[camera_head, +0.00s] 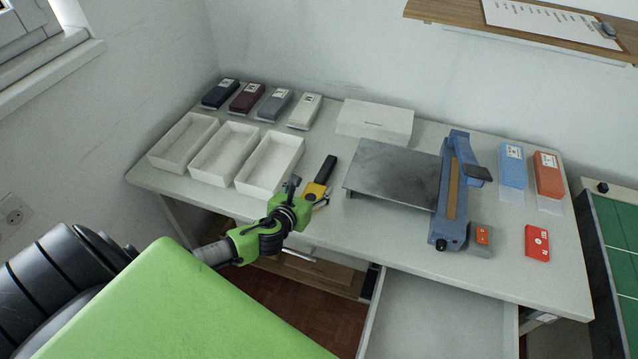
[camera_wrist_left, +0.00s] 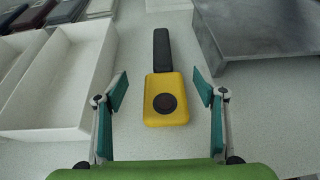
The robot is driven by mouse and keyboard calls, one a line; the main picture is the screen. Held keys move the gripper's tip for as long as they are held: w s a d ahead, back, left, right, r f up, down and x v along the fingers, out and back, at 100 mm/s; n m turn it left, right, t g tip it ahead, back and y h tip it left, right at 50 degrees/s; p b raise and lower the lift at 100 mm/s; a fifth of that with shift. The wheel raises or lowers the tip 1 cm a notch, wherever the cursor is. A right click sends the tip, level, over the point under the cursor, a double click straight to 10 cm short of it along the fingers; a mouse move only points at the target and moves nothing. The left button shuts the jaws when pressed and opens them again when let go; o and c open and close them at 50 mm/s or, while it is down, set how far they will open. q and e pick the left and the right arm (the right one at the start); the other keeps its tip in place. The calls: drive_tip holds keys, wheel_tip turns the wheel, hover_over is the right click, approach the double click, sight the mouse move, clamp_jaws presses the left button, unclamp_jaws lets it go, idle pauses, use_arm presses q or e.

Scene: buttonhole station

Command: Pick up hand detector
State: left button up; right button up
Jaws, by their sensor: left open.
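The hand detector (camera_head: 320,179) lies on the table, with a yellow head and a black handle pointing away from me. In the left wrist view the hand detector (camera_wrist_left: 165,98) shows whole, with a dark round spot on its yellow head. My left gripper (camera_head: 307,194) is at the near end of the detector, over the table's front part. In the left wrist view my left gripper (camera_wrist_left: 162,92) is open, its two fingers to either side of the yellow head and apart from it. My right gripper is not in view.
White open trays (camera_head: 228,154) stand left of the detector. A metal plate (camera_head: 393,172) with a blue device (camera_head: 451,195) stands to the right. A drawer (camera_head: 437,320) is open below the table (camera_head: 395,238). Several coloured packs line the back.

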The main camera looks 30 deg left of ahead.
sight(319, 179)
use_arm(q)
drive_tip(key=shift+d+x, duration=0.2)
drive_tip(key=shift+x, duration=2.05)
drive_tip(key=c, duration=1.4)
drive_tip(key=shift+r, duration=0.1)
